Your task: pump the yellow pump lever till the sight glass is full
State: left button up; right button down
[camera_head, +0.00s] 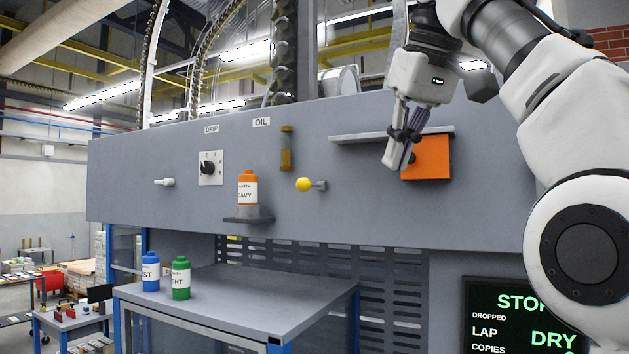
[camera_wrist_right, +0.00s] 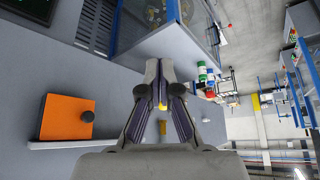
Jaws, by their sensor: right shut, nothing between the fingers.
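The yellow pump lever (camera_head: 304,185) is a round yellow knob on a short rod on the grey machine panel. The sight glass (camera_head: 286,148) is a narrow amber tube under the OIL label, up and left of the knob; its lower part looks brighter, but the level is hard to read. My right gripper (camera_head: 393,160) is shut and empty, in front of the panel, up and right of the knob and apart from it. In the right wrist view the shut fingers (camera_wrist_right: 163,68) show, with a bit of yellow seen through the gap between them. My left gripper is not in view.
An orange box (camera_head: 428,158) and a narrow ledge (camera_head: 365,137) are beside my right gripper. An orange bottle (camera_head: 248,187) stands on a small shelf. Blue (camera_head: 150,271) and green (camera_head: 180,278) bottles stand on the table (camera_head: 240,302). A dial (camera_head: 209,167) is at left.

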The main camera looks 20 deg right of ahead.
jog(key=w+f+g+b, duration=0.2)
jog(key=w+f, duration=0.3)
jog(key=f, duration=0.7)
jog(key=w+f+g+b, duration=0.2)
jog(key=w+f, duration=0.3)
jog(key=f, duration=0.7)
jog(key=w+a+f+g+b, duration=0.1)
jog(key=w+f, duration=0.4)
jog(key=f, duration=0.7)
jog(key=shift+w+f+g+b, duration=0.35)
jog(key=shift+g+b, duration=0.4)
jog(key=shift+g, duration=0.15)
